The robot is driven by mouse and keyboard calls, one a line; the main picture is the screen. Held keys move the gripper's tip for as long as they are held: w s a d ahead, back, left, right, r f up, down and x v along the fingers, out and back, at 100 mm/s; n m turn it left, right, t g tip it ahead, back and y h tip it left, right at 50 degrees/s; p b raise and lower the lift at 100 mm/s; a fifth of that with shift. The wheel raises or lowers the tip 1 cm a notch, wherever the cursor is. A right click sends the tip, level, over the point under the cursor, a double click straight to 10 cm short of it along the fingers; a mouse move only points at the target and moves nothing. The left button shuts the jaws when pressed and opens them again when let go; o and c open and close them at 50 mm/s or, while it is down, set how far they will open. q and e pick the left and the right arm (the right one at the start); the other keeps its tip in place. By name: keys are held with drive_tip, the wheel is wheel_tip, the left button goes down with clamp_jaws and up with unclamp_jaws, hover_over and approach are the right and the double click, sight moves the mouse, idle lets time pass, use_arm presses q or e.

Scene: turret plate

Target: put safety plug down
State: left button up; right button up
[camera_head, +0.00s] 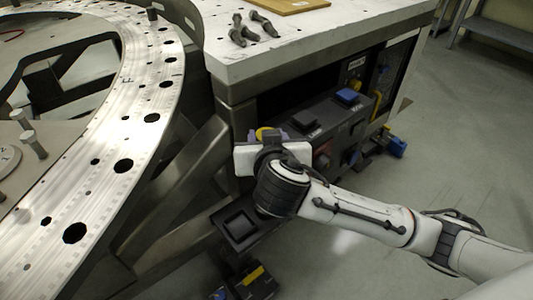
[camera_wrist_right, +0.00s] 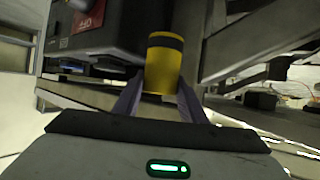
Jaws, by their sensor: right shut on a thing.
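The safety plug is a yellow cylinder with a black band; it stands between the purple fingers in the right wrist view (camera_wrist_right: 164,66). My right gripper (camera_wrist_right: 160,92) is shut on it, with a finger on each side of its lower part. In the head view only a bit of yellow plug (camera_head: 265,133) shows beyond my right gripper (camera_head: 258,137), in front of the bench's control panel. Its lower end and whatever is beneath it are hidden there. My left gripper is not in view.
The dark control panel (camera_head: 322,122) with a blue block (camera_head: 347,96) sits under the white bench top (camera_head: 300,35). Several bolts (camera_head: 262,24) lie on top. The metal turret ring (camera_head: 150,100) is at left. A black tray (camera_head: 238,226) is below my wrist. Open floor is at right.

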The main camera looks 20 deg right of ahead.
wheel_tip(320, 180, up, 7)
drive_tip(key=shift+f+p, duration=0.2)
drive_tip(key=shift+p, duration=0.35)
drive_tip(key=s+a+f+n+y+b, duration=0.1)
drive_tip(key=a+f, duration=0.2)
drive_tip(key=f, duration=0.6)
drive_tip(key=s+a+f+n+y+b, duration=0.1)
drive_tip(key=a+f+n+y+b, duration=0.1)
drive_tip(key=f, duration=0.7)
drive_tip(key=s+a+f+n+y+b, duration=0.1)
drive_tip(key=a+f, duration=0.3)
drive_tip(key=f, duration=0.5)
drive_tip(key=shift+s+n+y, duration=0.1)
drive_tip(key=shift+n+y, duration=0.2)
drive_tip(key=shift+y, duration=0.2)
drive_tip(key=shift+f+b, duration=0.35)
drive_tip(key=shift+f, duration=0.05)
drive_tip(key=shift+r, duration=0.1)
drive_tip(key=shift+f, duration=0.2)
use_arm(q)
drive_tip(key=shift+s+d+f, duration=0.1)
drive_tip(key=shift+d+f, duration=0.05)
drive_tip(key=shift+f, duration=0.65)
use_arm(e)
drive_tip(key=o, duration=1.1)
